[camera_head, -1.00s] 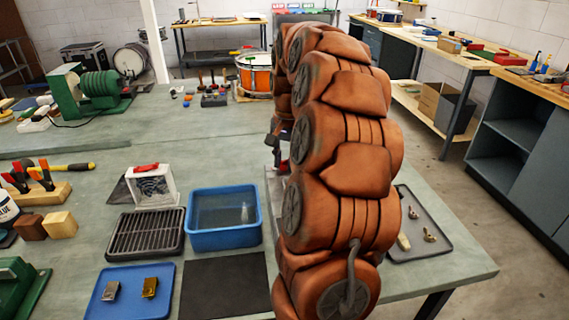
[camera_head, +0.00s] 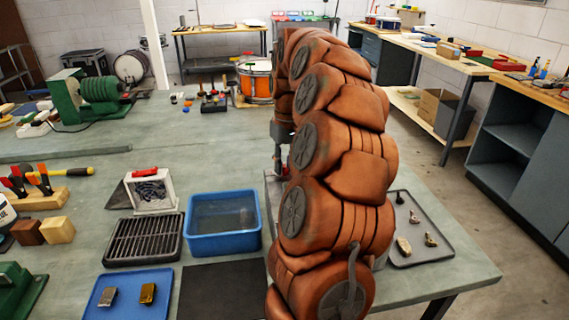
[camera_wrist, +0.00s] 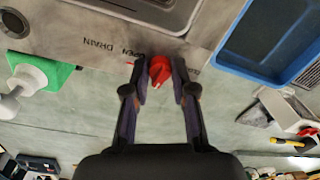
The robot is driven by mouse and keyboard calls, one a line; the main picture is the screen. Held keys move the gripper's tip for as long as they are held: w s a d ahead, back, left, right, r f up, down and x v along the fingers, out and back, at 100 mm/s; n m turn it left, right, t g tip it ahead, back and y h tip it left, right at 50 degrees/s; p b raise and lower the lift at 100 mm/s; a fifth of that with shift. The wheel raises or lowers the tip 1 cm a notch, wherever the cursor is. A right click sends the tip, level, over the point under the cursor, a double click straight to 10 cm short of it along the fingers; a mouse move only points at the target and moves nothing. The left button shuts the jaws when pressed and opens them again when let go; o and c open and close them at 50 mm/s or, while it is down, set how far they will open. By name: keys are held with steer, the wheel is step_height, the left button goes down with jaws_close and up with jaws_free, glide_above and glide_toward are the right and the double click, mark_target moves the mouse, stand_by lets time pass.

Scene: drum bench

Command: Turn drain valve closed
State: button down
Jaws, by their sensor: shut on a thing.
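The drain valve's red handle (camera_wrist: 160,70) shows in the wrist view at the edge of a steel panel (camera_wrist: 100,32) lettered DRAIN and OPEN. My gripper (camera_wrist: 161,78) is shut on the red handle, with one dark finger on each side. The handle's small pale tip points toward the bottom of the picture.
A black grate (camera_head: 143,240), a blue tray (camera_head: 128,310) with two small metal blocks and a dark mat (camera_head: 222,291) lie left of my arm. A grey tray (camera_head: 430,262) with small parts lies right.

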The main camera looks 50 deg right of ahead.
mark_target(286, 168)
steer(key=shift+n, duration=1)
steer(key=c, duration=0.9)
jaws_free()
steer(key=shift+c, duration=0.2)
steer(key=shift+r, duration=0.1)
steer(key=shift+d+r, duration=0.15)
steer(key=shift+r, duration=1.6)
steer(key=shift+d+r, duration=0.1)
steer(key=shift+r, duration=1.8)
